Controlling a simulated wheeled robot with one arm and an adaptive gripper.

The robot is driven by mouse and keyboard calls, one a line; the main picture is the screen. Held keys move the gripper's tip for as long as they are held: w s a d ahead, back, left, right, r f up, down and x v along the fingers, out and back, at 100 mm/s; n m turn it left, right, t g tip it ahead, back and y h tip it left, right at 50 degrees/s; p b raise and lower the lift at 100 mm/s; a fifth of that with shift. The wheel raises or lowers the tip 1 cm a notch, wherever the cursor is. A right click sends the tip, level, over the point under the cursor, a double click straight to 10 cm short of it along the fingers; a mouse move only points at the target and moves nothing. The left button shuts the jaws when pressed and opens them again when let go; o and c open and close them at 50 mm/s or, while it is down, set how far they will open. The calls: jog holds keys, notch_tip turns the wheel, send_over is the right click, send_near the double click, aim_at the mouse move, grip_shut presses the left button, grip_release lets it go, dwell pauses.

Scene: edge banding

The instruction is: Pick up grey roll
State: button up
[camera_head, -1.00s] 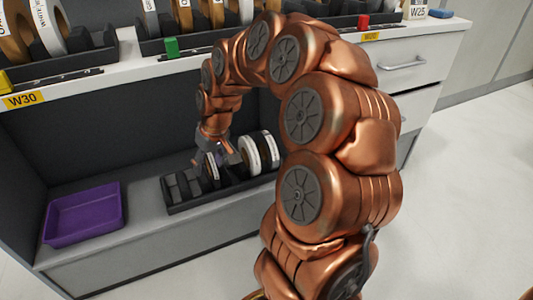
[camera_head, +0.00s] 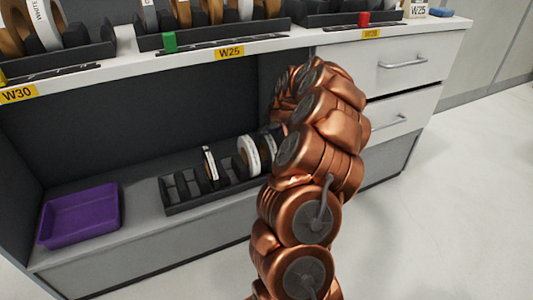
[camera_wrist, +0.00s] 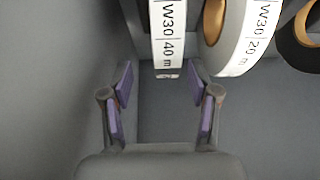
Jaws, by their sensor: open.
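In the wrist view my gripper (camera_wrist: 162,84) is open, with purple pads on both fingers. A narrow roll with a white label "W30 40 m" (camera_wrist: 167,35) stands just beyond the gap between the fingertips, and a small dark grey part shows at its lower end. To its right is a grey-sided roll (camera_wrist: 236,38) labelled "W30 20 m", with a brown core. In the head view my arm hides the gripper. I cannot tell for sure which roll is the grey one.
The lower black rack (camera_head: 185,205) holds a thin roll (camera_head: 210,167) and white rolls (camera_head: 250,156) beside my arm. A purple tray (camera_head: 80,215) sits at left. Upper racks (camera_head: 210,35) hold more rolls. A dark roll (camera_wrist: 305,38) is at the wrist view's right.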

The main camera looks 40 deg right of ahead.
jog(key=shift+a+b+x, duration=0.25)
jog(key=shift+b+x, duration=0.5)
jog(key=shift+x, duration=0.65)
jog(key=shift+a+b+x, duration=0.2)
jog(key=shift+b+x, duration=0.55)
jog(key=shift+x, duration=0.6)
jog(key=shift+r, duration=0.1)
grip_shut()
